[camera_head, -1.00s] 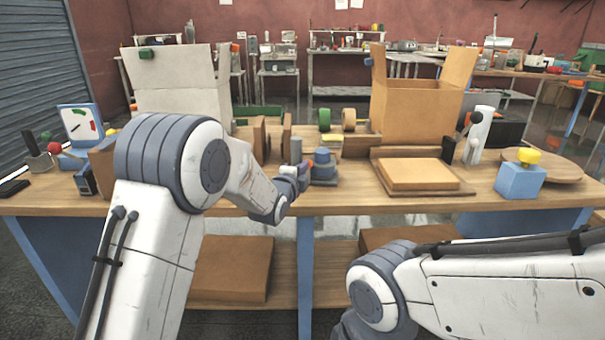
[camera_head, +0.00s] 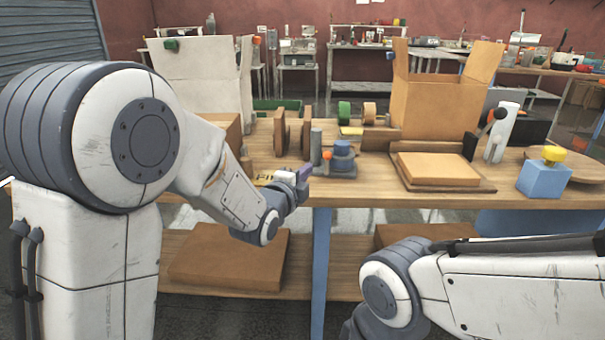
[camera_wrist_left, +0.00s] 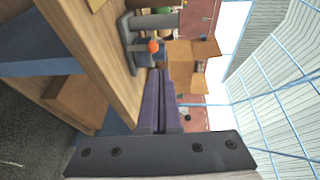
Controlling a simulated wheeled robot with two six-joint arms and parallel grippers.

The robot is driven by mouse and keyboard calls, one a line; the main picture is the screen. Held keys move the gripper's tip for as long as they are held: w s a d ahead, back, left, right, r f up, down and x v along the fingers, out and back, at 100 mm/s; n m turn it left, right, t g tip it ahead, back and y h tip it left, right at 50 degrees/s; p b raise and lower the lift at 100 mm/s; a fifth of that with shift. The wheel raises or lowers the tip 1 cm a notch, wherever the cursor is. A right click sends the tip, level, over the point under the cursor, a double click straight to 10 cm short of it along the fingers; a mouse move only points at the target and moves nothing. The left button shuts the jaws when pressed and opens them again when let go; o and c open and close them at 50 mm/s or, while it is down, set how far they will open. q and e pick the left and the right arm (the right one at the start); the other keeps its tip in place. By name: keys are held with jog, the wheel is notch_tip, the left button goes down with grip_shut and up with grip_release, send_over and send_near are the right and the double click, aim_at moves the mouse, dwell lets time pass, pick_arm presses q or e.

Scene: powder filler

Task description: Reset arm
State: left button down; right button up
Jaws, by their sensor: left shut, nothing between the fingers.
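My left gripper (camera_head: 305,171) is at the front edge of the workbench (camera_head: 420,195), just in front of a small blue-grey device with an orange-red knob (camera_head: 343,160). In the left wrist view, its purple fingers (camera_wrist_left: 160,100) lie together, shut and empty. The same device shows there beyond the fingertips (camera_wrist_left: 135,45), apart from them. My right arm comes in at the lower right of the head view, and its gripper is out of the frame.
An open white box (camera_head: 195,85) and an open brown box (camera_head: 435,105) stand on the bench. A flat brown box lies in a tray (camera_head: 445,188). A blue block with a yellow knob (camera_head: 543,180) is at the right. Brown boxes (camera_head: 230,258) lie on the lower shelf.

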pick_arm(q)
jog(key=s+d+f+n+g+y, duration=0.15)
jog(key=s+f+n+g, duration=0.25)
jog(key=s, duration=0.5)
jog(key=s+d+f+n+g, duration=0.3)
jog(key=s+f+n+g, duration=0.15)
jog(key=s, duration=0.35)
jog(key=s+a+f+n+g+y, duration=0.25)
jog(key=s+n+g, duration=0.35)
jog(key=s, duration=1.4)
notch_tip(320, 180, up, 23)
jog(key=s+a+g+p, duration=0.1)
jog(key=p, duration=2.2)
jog(key=shift+s+a+m+p, duration=0.15)
jog(key=shift+a+m+p, duration=0.05)
jog(key=shift+m+p, duration=0.15)
